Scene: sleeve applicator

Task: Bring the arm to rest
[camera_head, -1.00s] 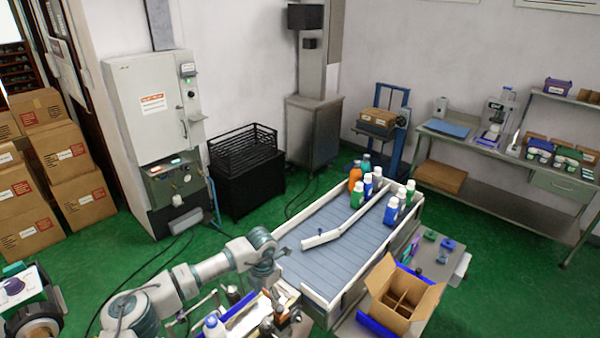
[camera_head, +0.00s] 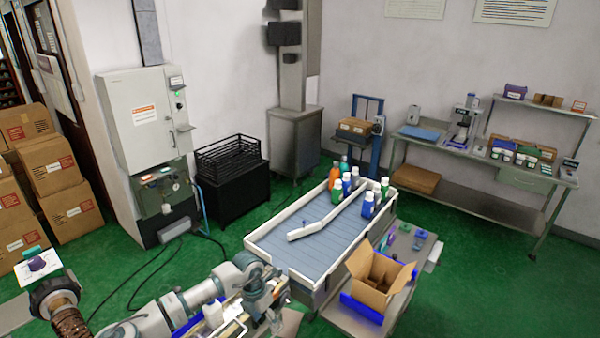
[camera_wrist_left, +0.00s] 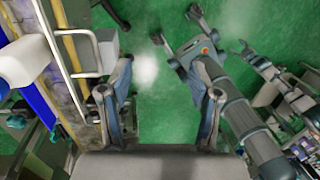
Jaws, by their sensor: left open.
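My left arm (camera_head: 200,295) comes in from the bottom left of the head view, low in front of the conveyor. My left gripper (camera_head: 264,304) points down at its end, beside the near left corner of the conveyor. In the left wrist view the gripper's two fingers (camera_wrist_left: 158,105) stand wide apart. Green floor shows between them, and nothing is held. My right gripper cannot be made out in the head view.
A grey conveyor (camera_head: 285,262) carries several bottles at its far end. An open carton (camera_head: 378,280) stands on a side table (camera_head: 408,290) at its right. A tray with a white bottle (camera_head: 213,315) lies close by my arm. Green floor (camera_head: 480,285) is clear at right.

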